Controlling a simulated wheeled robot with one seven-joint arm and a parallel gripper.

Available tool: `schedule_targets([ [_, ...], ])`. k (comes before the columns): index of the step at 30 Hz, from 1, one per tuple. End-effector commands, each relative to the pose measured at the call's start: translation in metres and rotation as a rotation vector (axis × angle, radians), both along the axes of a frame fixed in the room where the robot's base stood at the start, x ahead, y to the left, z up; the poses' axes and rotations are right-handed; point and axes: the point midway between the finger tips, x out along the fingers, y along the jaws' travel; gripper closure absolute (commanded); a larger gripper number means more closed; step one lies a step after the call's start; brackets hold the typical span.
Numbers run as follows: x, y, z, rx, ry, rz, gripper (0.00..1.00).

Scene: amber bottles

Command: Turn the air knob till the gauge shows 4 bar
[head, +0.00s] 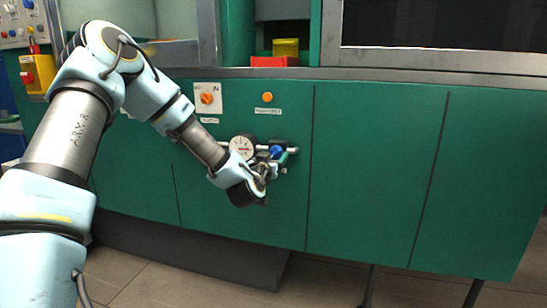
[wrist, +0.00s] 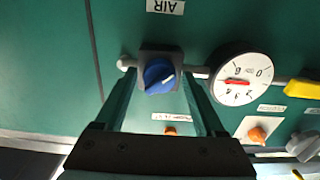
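The air knob (wrist: 159,76) is blue with a pale mark, on a dark square base under an upside-down AIR label (wrist: 165,6) in the wrist view. It also shows in the head view (head: 276,152). The round white gauge (wrist: 242,79) sits beside it on the same pipe; it also shows in the head view (head: 242,147). Its red needle is visible, but I cannot read the value surely. My gripper (wrist: 160,80) is open, its two green fingers reaching to either side of the knob with gaps visible. In the head view my gripper (head: 272,165) partly covers the fittings below the knob.
A green cabinet front (head: 375,165) carries the fittings. An orange switch (head: 207,98) and an orange button (head: 267,97) sit above the gauge. A yellow part (wrist: 303,88) is on the pipe beyond the gauge. A red tray (head: 270,61) stands above. The panels to the right are clear.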

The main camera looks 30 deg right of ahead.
Motion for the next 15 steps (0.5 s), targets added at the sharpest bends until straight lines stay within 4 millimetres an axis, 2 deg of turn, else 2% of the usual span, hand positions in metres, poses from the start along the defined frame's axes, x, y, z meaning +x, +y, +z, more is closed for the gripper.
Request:
schedule_targets([
  [2,0.0000,0.0001,0.0000,0.000,0.000,0.000,0.39],
  [15,0.0001,0.0004,0.0000,0.000,0.000,0.001,0.88],
])
